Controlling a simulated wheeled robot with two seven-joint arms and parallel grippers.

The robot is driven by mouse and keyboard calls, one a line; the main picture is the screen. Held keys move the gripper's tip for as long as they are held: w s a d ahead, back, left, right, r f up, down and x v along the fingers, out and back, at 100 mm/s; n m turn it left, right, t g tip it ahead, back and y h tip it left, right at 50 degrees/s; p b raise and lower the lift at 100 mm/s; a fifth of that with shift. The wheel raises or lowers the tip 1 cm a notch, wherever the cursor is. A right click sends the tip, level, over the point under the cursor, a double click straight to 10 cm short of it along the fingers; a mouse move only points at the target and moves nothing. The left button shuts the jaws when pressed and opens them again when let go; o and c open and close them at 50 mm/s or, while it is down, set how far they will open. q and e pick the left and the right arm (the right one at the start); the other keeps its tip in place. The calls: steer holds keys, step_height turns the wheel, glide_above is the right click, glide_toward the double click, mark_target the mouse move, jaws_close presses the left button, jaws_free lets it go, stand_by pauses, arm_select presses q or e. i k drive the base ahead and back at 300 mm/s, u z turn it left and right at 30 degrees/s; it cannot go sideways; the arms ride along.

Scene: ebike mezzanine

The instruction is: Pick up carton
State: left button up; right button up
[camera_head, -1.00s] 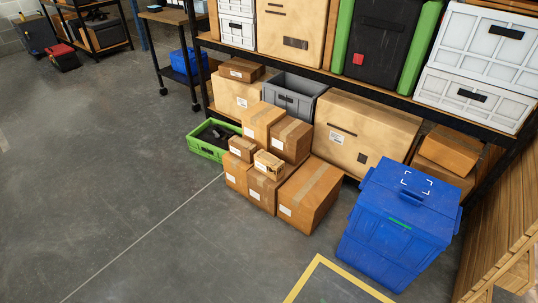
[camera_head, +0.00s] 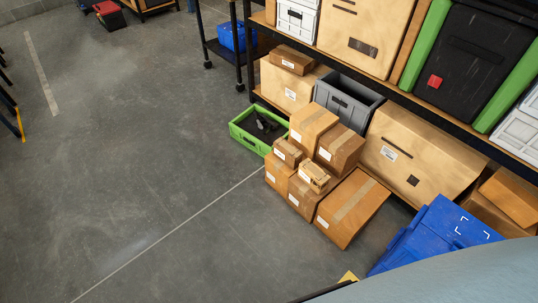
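Several brown cardboard cartons are stacked on the floor in front of the shelf. A large carton (camera_head: 350,208) with a tape strip stands at the right front of the stack. A small carton (camera_head: 314,177) with a white label sits on top at the front. Another small carton (camera_head: 287,153) lies to its left, and taller cartons (camera_head: 313,125) and (camera_head: 340,149) stand behind. None is held by me. Neither of my grippers shows; only a pale curved surface, which seems to be part of me, fills the bottom right corner.
A green crate (camera_head: 243,136) with dark items stands left of the stack. A blue lidded bin (camera_head: 433,232) stands at the right, partly hidden. A grey tote (camera_head: 347,103) and large tan boxes (camera_head: 419,150) are behind on the shelf. The floor (camera_head: 130,170) at left is open.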

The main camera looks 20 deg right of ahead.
mark_target(318, 180)
steer(key=z, duration=0.1)
steer(key=i, duration=1.6)
steer(key=z, duration=1.2)
steer(key=i, duration=0.5)
steer(key=z, duration=0.4)
